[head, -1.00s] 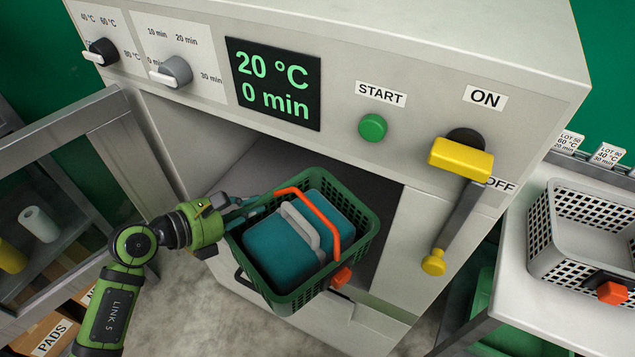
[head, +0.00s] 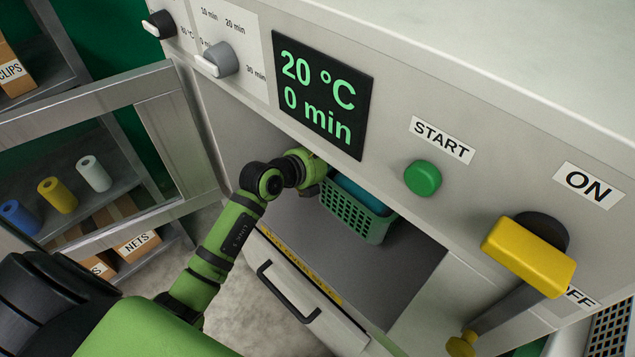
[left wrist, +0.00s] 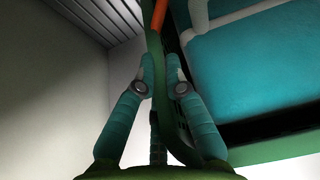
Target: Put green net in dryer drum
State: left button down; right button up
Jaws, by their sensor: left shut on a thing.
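The green net (head: 352,214) is a basket with mesh walls, holding a teal block (head: 357,190). It is inside the dryer drum's opening, above or on the grey floor (head: 405,270); I cannot tell whether it touches. My left gripper (left wrist: 160,70) is shut on the green net's rim (left wrist: 170,110), with a finger on each side. In the left wrist view the teal block (left wrist: 255,70) with its pale handle and part of the orange handle (left wrist: 159,15) show. In the head view the fingertips are hidden. My right gripper is not in view.
The framed glass door (head: 165,95) stands open at the left. A yellow lever (head: 528,255) and green START button (head: 422,178) are on the front panel, whose display (head: 320,95) reads 20 °C, 0 min. A dark handle (head: 285,292) is below the opening. Free floor lies right of the net.

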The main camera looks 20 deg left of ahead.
pick_arm(q)
jog(key=s+a+f+b, duration=0.1)
jog(key=s+a+f, duration=0.2)
jog(key=a+f, duration=0.4)
jog(key=shift+s+f, duration=0.25)
jog(key=shift+f, duration=0.4)
jog(key=c, duration=1.7)
grip_release()
jog(key=shift+s+f, duration=0.1)
jog(key=shift+f, duration=0.1)
jog(key=shift+c, duration=0.2)
jog(key=o, duration=0.4)
jog(key=v, duration=1.2)
jog(key=shift+r+b, duration=0.1)
jog(key=shift+b, duration=0.25)
